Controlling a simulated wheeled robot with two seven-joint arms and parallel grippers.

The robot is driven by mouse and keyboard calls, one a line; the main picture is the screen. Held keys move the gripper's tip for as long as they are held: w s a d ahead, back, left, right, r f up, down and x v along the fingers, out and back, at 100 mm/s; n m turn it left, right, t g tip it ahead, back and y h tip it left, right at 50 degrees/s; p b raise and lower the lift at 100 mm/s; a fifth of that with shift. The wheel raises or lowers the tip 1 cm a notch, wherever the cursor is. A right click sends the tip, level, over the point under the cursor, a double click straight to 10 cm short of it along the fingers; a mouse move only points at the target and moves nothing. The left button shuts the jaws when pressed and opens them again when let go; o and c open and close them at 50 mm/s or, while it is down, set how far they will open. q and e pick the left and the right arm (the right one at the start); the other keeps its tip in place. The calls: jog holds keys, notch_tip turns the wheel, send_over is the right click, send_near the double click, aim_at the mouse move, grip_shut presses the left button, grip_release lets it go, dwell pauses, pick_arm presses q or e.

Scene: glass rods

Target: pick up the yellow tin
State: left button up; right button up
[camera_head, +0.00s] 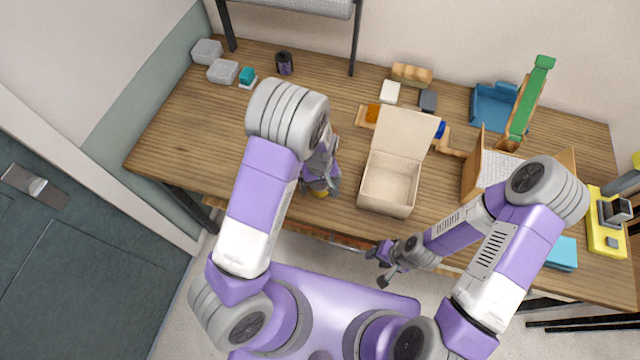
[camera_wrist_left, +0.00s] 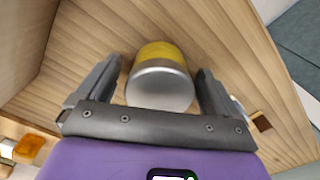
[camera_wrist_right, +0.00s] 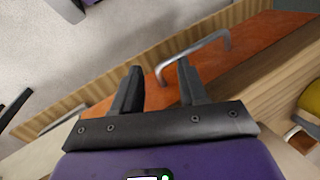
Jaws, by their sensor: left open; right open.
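The yellow tin (camera_wrist_left: 160,80) stands between the two fingers of my left gripper (camera_wrist_left: 152,88) in the left wrist view, its silver lid towards the camera. The fingers are open, with a gap visible on both sides of the tin. In the head view only a bit of the yellow tin (camera_head: 321,193) shows below my left gripper (camera_head: 322,188), near the table's front edge. My right gripper (camera_head: 380,268) is open and empty, in front of the table's front edge. In the right wrist view my right gripper (camera_wrist_right: 158,72) has nothing between its fingers.
An open cardboard box (camera_head: 388,190) stands just right of my left gripper on the wooden table (camera_head: 190,130). A second open box (camera_head: 480,165) stands further right. The table's left part is mostly clear. A drawer handle (camera_wrist_right: 195,55) shows near my right gripper.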

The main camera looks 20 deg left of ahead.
pick_arm(q)
jog(key=c, duration=1.2)
jog(key=shift+r, duration=0.1)
jog(key=shift+w+r, duration=0.1)
jog(key=shift+r, duration=0.25)
notch_tip(320, 180, up, 9)
jog(key=shift+d+f+p, duration=0.1)
jog(key=shift+p, duration=0.65)
jog(key=w+d+r+p, duration=0.2)
jog(key=d+r+p, duration=0.55)
jog(key=d, duration=0.35)
jog(key=shift+w+d+f, duration=0.35)
jog(key=shift+d+f, duration=0.05)
jog(key=shift+d, duration=1)
jog(key=shift+w+d+f, duration=0.3)
jog(key=shift+d+f, duration=0.1)
jog(key=shift+d, duration=0.95)
jog(key=shift+w+d+f, duration=0.35)
jog(key=shift+d+f, duration=0.05)
jog(key=shift+d, duration=1)
